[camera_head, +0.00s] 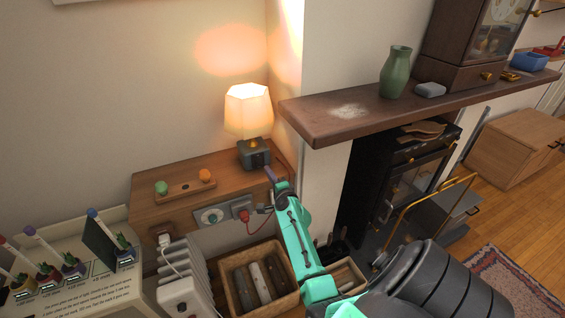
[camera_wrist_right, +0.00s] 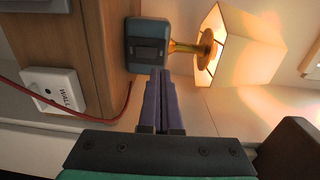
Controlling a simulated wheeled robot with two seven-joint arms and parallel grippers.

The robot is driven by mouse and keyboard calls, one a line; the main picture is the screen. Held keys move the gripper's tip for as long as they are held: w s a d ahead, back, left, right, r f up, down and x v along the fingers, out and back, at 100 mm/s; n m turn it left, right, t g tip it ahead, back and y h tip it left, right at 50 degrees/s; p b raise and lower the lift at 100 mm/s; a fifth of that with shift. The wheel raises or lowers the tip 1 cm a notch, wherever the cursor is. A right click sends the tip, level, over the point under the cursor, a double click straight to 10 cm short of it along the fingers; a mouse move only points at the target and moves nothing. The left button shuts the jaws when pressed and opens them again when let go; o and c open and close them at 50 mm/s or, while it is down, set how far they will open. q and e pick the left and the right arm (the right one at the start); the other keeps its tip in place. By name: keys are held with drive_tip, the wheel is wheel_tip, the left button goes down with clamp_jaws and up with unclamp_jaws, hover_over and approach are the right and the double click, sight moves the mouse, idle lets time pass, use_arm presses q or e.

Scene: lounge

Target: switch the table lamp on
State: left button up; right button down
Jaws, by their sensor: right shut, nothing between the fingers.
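The table lamp (camera_head: 248,112) stands upright on a wooden wall shelf, its shade glowing warm and throwing light on the wall. Its dark square base (camera_head: 254,153) has a switch on the front. The wrist view shows the lit shade (camera_wrist_right: 248,48), a brass stem and the base with a dark rocker switch (camera_wrist_right: 148,52). My right gripper (camera_head: 270,173) is shut and empty just in front of and below the base. In the wrist view its fingertips (camera_wrist_right: 158,74) are close under the switch; I cannot tell if they touch. My left gripper is not in view.
The wooden shelf (camera_head: 146,217) also bears a small board with green and orange knobs (camera_head: 186,188). A red plug and cord (camera_head: 245,215) are at its front. A white radiator (camera_head: 183,290) and a wooden crate (camera_head: 232,300) stand below. The mantel (camera_head: 330,128) juts out at right.

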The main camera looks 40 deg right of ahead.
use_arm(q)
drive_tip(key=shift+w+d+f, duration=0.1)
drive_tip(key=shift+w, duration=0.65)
use_arm(e)
drive_tip(key=v, duration=0.6)
drive_tip(key=shift+s+a+f, duration=0.15)
drive_tip(key=shift+a+f, duration=0.05)
drive_tip(key=shift+f, duration=0.1)
